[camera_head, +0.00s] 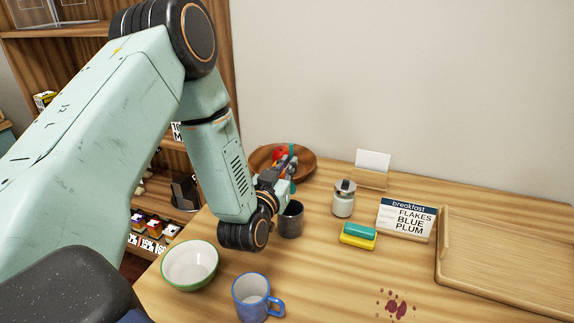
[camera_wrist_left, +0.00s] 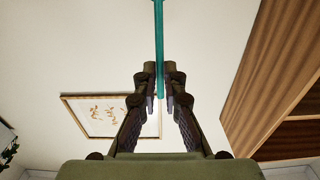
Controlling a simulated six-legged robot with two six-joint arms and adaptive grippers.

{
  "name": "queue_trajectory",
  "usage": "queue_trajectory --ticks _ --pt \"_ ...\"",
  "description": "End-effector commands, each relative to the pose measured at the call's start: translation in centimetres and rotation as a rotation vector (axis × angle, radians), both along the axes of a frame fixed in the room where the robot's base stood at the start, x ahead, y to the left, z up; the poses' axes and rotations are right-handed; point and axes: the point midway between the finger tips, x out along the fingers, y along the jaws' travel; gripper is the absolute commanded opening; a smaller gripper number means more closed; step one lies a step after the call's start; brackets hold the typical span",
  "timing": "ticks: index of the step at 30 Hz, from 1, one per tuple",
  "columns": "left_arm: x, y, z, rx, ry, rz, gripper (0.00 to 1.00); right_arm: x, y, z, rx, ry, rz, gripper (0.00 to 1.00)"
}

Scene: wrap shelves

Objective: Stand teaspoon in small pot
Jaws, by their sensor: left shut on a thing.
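My left gripper (camera_head: 284,172) is shut on the teal teaspoon (camera_head: 292,151), which shows as a thin upright piece at the fingers. In the left wrist view the fingertips (camera_wrist_left: 160,95) pinch its narrow teal handle (camera_wrist_left: 159,40), which runs past the top edge of the picture. The small pot (camera_head: 291,221) is a dark grey cup standing on the table just below and beside the gripper. The gripper and wrist partly cover its rim. I cannot tell whether any part of the teaspoon is in the pot. My right gripper is not in view.
A wooden bowl (camera_head: 303,163) with a red item stands behind the gripper. A green-rimmed bowl (camera_head: 190,265) and blue mug (camera_head: 254,298) stand in front. To the right are a lidded jar (camera_head: 343,202), sponge (camera_head: 358,236), breakfast sign (camera_head: 407,218), tray (camera_head: 508,255) and dark red stain (camera_head: 396,304).

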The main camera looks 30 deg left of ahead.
Motion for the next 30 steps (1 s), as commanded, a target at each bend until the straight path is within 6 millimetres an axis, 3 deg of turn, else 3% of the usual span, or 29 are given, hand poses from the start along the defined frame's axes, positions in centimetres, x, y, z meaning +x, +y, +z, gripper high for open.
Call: queue_trajectory --ticks 30 --pt "0.2 0.0 -7.2 0.001 0.000 0.000 0.00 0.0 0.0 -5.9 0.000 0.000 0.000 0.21"
